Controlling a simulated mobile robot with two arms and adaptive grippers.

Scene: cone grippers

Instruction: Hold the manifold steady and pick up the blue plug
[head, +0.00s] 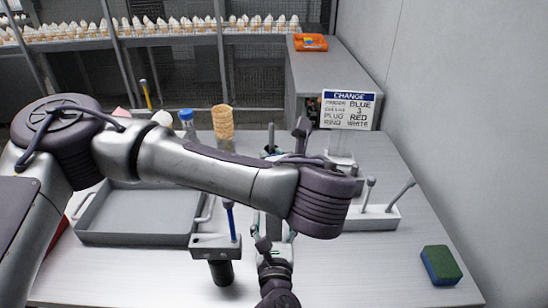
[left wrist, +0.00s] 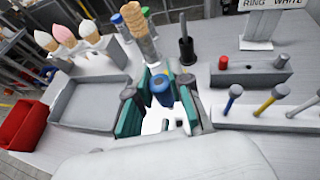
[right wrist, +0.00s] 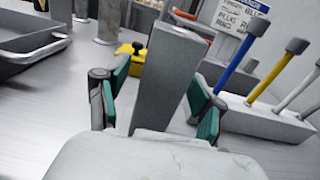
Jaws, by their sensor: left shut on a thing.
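In the left wrist view my left gripper (left wrist: 161,97) is shut on a blue plug (left wrist: 160,84), between its teal pads. In the head view my left arm crosses the middle and hides most of that grip. A grey block (left wrist: 250,76) with a red plug (left wrist: 223,62) and a dark hole in its top, apparently the manifold, stands right of the left gripper. In the right wrist view my right gripper (right wrist: 157,95) is open, its teal fingers on either side of a grey block (right wrist: 164,75). A gap shows at its left finger. I cannot tell if this is the manifold.
A rack (right wrist: 265,122) holds yellow, blue and white handles right of the right gripper. A grey tray (head: 140,215) lies at left. A stack of cones (head: 223,124) stands behind my left arm. A green-and-blue sponge (head: 440,265) lies at front right. A sign (head: 348,110) stands at the back.

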